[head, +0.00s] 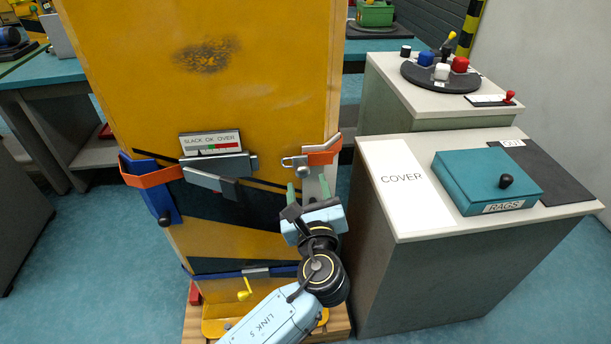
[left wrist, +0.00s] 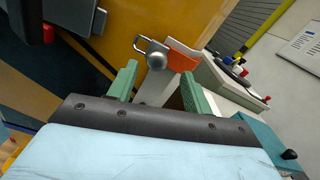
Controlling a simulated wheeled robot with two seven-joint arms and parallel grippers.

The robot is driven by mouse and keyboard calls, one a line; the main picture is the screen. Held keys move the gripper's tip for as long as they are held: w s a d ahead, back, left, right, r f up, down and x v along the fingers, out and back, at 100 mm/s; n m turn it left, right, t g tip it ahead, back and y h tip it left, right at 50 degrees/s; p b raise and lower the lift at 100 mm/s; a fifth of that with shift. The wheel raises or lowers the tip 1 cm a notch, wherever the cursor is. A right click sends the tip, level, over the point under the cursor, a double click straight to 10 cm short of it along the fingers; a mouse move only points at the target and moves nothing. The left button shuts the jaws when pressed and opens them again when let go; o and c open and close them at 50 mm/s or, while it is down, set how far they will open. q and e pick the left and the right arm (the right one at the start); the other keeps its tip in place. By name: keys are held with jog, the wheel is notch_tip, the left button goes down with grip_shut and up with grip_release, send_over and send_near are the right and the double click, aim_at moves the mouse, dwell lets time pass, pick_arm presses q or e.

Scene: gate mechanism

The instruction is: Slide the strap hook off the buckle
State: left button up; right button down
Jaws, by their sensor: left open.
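A silver metal hook (head: 294,162) sits at the right front edge of the yellow cabinet, joined to an orange strap end (head: 322,156). In the left wrist view the hook (left wrist: 150,52) and orange strap (left wrist: 182,56) lie just beyond my fingertips. A pale grey plate hangs below them, partly hidden by my gripper. I cannot tell how the hook and buckle engage. A grey ratchet-like buckle (head: 222,168) sits mid-panel. My left gripper (head: 308,189) is open, its green fingers below the hook, apart from it, with nothing held. My right gripper is out of view.
A gauge marked SLACK OK OVER (head: 211,143) is above the ratchet. A blue lever (head: 152,190) with orange strap is on the left edge. A lower blue strap (head: 226,273) has a yellow crank (head: 245,290). A bench with a teal RAGS box (head: 485,180) stands right.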

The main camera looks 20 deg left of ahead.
pick_arm(q)
jog(key=v, duration=0.9)
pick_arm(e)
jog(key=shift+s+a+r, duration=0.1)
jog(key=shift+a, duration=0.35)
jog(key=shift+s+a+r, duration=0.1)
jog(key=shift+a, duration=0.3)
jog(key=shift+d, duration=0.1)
